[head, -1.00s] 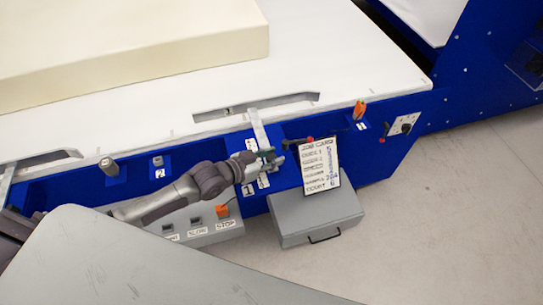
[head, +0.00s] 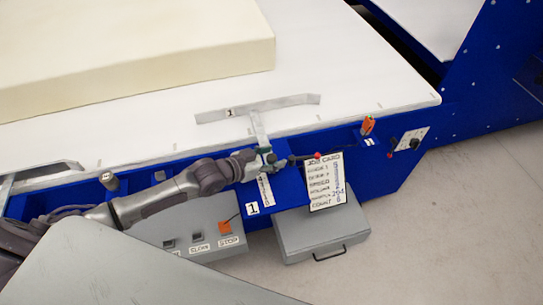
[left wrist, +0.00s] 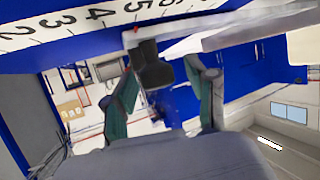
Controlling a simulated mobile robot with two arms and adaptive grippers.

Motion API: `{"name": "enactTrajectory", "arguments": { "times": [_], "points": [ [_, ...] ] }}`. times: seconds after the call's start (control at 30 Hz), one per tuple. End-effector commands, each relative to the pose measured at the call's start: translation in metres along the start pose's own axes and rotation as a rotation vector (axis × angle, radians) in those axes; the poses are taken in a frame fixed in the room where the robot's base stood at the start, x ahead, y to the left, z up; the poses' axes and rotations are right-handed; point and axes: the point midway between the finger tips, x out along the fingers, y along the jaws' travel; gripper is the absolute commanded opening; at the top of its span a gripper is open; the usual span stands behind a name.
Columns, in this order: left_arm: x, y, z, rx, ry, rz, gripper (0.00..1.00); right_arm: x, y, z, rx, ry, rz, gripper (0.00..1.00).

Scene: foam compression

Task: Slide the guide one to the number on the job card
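Guide one (head: 232,112), a grey T-shaped bar marked 1, lies across the white table (head: 370,75). Its stem runs over the blue front edge to my left gripper (head: 266,158). A numbered scale (left wrist: 70,22) runs along the top there. The job card (head: 325,181) leans upright at the front; its figures are too small to read surely. My right gripper is out of view.
A cream foam block (head: 140,60) lies on the table behind guide one. A grey button box (head: 195,238) and a grey drawer box (head: 322,232) stand below the front edge. An orange clip (head: 367,125) and a switch plate (head: 408,140) are to the right.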

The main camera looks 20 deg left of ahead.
Motion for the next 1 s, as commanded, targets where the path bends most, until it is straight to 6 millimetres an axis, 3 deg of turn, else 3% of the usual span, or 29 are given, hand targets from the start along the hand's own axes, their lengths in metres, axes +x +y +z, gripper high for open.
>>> {"name": "enactTrajectory", "arguments": {
  "times": [0.23,0.37,0.73,1.0],
  "points": [
    [-0.001,0.0,0.0,0.0,0.001,0.0,0.57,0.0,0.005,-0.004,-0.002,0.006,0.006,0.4],
    [-0.012,0.0,0.001,-0.001,0.0,0.0,0.57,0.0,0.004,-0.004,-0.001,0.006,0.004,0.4],
    [-0.089,0.0,0.002,0.0,-0.004,0.001,0.57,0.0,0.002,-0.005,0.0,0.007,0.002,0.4],
    [-0.117,0.0,0.001,-0.001,0.0,0.001,0.57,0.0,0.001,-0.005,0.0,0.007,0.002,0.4]
  ]
}}
